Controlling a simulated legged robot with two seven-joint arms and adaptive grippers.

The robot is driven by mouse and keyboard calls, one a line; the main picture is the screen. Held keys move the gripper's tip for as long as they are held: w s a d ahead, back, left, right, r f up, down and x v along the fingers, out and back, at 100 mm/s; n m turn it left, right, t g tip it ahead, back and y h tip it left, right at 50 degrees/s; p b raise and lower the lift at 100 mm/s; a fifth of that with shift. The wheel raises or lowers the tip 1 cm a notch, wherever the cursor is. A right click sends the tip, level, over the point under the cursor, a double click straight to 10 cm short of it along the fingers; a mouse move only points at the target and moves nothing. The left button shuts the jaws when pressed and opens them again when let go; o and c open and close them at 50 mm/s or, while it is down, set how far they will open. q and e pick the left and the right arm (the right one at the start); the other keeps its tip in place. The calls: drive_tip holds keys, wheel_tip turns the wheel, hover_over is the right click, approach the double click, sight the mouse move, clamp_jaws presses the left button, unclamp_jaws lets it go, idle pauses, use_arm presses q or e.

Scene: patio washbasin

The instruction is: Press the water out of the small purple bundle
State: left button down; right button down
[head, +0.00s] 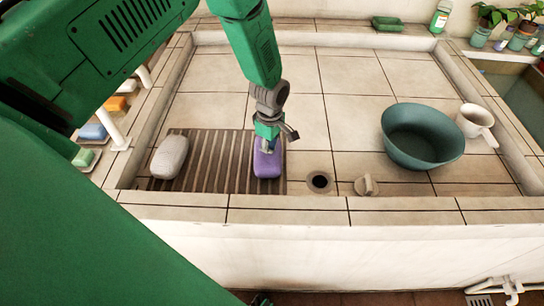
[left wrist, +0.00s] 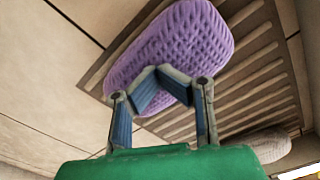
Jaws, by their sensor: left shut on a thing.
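The small purple bundle (head: 267,165) is a knitted-looking, rounded oblong. It lies at the right end of the brown slatted rack (head: 215,160) in the tiled basin. My left gripper (head: 267,147) comes down from above onto its far part. In the left wrist view the bundle (left wrist: 190,35) fills the space beyond the fingers. The fingers of my left gripper (left wrist: 160,75) bend inward and meet on the bundle's near end, shut on it. The exact grip between the tips is partly hidden. My right gripper is not in view.
A pale grey bundle (head: 169,157) lies at the rack's left end. The basin's back floor is clear. A raised tiled rim (head: 290,209) runs along the front.

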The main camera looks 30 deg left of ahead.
use_arm(q)
drive_tip(key=shift+s+d+f, duration=0.1)
drive_tip(key=shift+s+f, duration=0.05)
drive_tip(key=shift+s, duration=0.15)
drive_tip(key=r+p, duration=0.4)
drive_tip(key=r, duration=0.1)
drive_tip(key=r+p, duration=0.2)
drive_tip(key=r, duration=0.1)
drive_tip(key=shift+w+r, duration=0.2)
drive_tip(key=shift+w, duration=0.05)
drive_tip(key=shift+f, duration=0.1)
idle(0.4)
